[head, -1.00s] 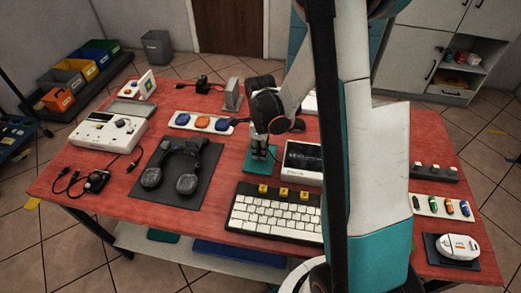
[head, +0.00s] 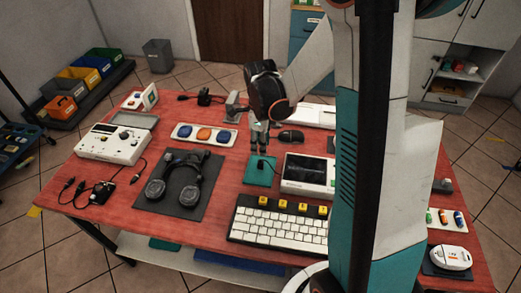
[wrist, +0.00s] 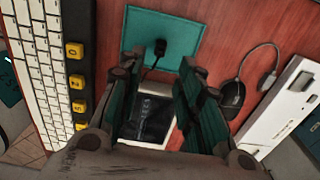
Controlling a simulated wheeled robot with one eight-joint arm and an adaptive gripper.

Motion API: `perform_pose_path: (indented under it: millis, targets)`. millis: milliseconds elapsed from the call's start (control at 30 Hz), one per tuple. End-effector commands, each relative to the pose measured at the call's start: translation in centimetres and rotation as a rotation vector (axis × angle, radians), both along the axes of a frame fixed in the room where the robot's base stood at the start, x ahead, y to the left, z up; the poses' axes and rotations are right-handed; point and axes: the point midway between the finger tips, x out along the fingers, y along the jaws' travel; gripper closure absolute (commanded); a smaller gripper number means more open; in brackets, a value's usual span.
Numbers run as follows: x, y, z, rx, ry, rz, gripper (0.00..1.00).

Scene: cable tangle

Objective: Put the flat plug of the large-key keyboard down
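The flat plug (head: 262,164) is small and black and lies on the teal mat (head: 250,180). It also shows in the wrist view (wrist: 160,47), with a thin dark cable running from it towards my fingers. The large-key keyboard (head: 280,228), white keys with several yellow ones, lies nearer the front; it shows at the left of the wrist view (wrist: 45,65). My gripper (head: 260,140) hangs above the mat's far edge. In the wrist view its two fingers (wrist: 156,78) are spread apart with nothing held between them.
A white device with a dark screen (head: 309,173) stands right of the mat. A black mouse (head: 290,137) lies behind it. Headphones on a dark mat (head: 205,205) and a tray of coloured buttons (head: 204,134) lie to the left. My arm hides part of the table's right side.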

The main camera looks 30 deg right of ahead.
Motion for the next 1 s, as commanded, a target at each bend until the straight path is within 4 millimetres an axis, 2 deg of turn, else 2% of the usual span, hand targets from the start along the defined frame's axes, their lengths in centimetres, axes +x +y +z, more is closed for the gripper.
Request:
perform_pose_path:
  millis: [33, 100, 367, 467, 700, 1000]
  targets:
    - [0.0, 0.0, 1.0, 0.000, 0.000, 0.000, 0.67]
    - [0.0, 0.0, 1.7, 0.000, 0.000, 0.000, 0.67]
    - [-0.3, 0.4, 3.7, -0.004, -0.019, 0.069, 0.67]
    - [-1.0, 1.2, 5.4, -0.015, -0.052, 0.195, 0.67]
    - [-3.4, 3.4, 10.4, -0.078, -0.157, 0.623, 0.67]
    - [-7.4, 6.1, 15.0, -0.213, -0.264, 1.156, 0.67]
